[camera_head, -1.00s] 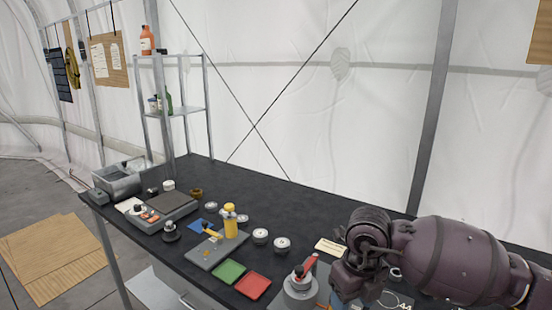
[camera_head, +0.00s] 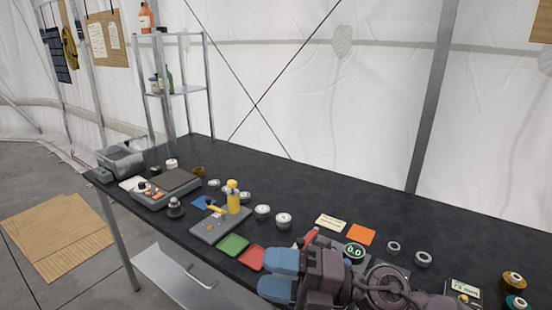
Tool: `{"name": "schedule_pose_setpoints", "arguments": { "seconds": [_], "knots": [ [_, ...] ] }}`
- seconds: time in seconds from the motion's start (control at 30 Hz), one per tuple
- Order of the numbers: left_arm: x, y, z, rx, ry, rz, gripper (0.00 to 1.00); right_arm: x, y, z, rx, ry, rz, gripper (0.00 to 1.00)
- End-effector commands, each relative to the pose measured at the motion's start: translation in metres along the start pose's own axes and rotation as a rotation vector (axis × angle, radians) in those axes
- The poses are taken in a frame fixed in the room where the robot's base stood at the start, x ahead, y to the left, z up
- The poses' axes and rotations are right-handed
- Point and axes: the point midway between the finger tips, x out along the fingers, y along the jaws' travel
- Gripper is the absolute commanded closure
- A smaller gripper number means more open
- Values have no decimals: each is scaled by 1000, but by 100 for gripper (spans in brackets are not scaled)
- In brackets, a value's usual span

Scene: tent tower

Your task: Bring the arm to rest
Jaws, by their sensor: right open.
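My right arm comes in at the bottom right of the head view, low over the front part of the black table (camera_head: 330,187). Its gripper (camera_head: 277,275) has two blue-tipped fingers pointing left, set apart and with nothing seen between them. The gripper is just in front of the red tray (camera_head: 251,258) and hides part of a device with a red lever (camera_head: 309,238). My left gripper does not show.
A display reading 0.0 (camera_head: 354,251), an orange card (camera_head: 360,234) and spools (camera_head: 513,281) are near the arm. The table's back is clear.

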Motion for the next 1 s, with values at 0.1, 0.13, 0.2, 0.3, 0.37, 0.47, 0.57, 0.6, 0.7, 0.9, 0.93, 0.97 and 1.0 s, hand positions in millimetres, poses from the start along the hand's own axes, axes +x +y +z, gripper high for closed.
{"name": "schedule_pose_setpoints", "arguments": {
  "seconds": [0.1, 0.13, 0.2, 0.3, 0.37, 0.47, 0.57, 0.6, 0.7, 0.9, 0.93, 0.97, 1.0],
  "knots": [
    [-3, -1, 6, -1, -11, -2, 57, -16, 21, 15, 109, -198, 198, 44],
    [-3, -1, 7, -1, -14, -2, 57, -22, 25, 20, 138, -252, 243, 44],
    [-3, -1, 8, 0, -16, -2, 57, -38, 31, 32, 206, -380, 336, 44],
    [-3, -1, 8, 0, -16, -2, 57, -68, 33, 49, 310, -574, 450, 44],
    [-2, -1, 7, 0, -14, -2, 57, -88, 29, 57, 378, -694, 505, 44],
    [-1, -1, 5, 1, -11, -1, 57, -125, 16, 66, 496, -897, 578, 44],
    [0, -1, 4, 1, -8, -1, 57, -164, -5, 68, 623, -1101, 622, 44],
    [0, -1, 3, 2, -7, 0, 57, -179, -16, 67, 677, -1183, 632, 44],
    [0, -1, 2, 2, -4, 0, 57, -216, -45, 56, 819, -1385, 638, 44],
    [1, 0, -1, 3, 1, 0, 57, -277, -107, 7, 1130, -1754, 563, 44],
    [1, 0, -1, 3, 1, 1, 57, -284, -116, -3, 1178, -1803, 544, 44],
    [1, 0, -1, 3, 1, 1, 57, -290, -123, -12, 1221, -1844, 523, 44],
    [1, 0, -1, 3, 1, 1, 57, -296, -132, -24, 1274, -1892, 496, 44]
  ]
}}
